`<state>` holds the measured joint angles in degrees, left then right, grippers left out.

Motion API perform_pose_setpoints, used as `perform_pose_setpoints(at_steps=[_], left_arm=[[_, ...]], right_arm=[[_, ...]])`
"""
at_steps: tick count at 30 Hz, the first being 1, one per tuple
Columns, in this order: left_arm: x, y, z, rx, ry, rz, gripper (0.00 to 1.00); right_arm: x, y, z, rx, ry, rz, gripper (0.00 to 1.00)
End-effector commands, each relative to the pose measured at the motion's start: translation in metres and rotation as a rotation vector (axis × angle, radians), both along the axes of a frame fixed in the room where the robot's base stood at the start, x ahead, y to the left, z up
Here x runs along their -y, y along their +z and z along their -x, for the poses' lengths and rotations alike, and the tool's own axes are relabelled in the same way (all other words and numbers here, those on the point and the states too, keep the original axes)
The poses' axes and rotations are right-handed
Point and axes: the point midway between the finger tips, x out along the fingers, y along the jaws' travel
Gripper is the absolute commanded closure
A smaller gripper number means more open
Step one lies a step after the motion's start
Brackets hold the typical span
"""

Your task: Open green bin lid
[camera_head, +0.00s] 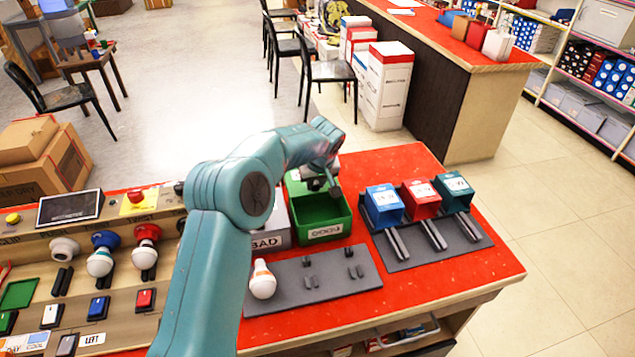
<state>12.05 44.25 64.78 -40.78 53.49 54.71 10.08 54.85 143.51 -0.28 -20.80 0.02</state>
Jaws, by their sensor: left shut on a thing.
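The green bin (325,231) stands on the red table, with a white label on its front. Its dark green inside shows from above, so it looks open at the front. My left arm reaches over from the lower left and bends down to the bin. My left gripper (318,183) is at the bin's back part, shut on what looks like the green lid (294,186). The arm and gripper hide much of the lid, so its exact tilt is hard to tell. My right gripper is not in view.
A grey bin marked BAD (268,241) stands left of the green bin, partly behind my arm. Blue, red and teal boxes (421,199) stand at right. A control panel (120,215) is at left.

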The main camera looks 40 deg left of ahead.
Motion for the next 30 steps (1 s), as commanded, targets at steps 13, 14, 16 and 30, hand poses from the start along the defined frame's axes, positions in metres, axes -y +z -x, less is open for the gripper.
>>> perform_pose_setpoints(at_steps=[13,14,16,30], left_arm=[[-0.001,0.002,-0.001,0.005,-0.001,-0.002,0.51],[-0.001,0.002,-0.001,0.005,-0.001,-0.002,0.51],[-0.001,0.002,-0.001,0.005,-0.001,-0.001,0.51],[0.018,0.063,0.014,0.009,-0.003,-0.003,0.51]], right_arm=[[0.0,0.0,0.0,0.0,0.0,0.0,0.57],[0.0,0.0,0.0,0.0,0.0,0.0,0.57],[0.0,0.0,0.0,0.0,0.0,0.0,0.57],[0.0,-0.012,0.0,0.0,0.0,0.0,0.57]])
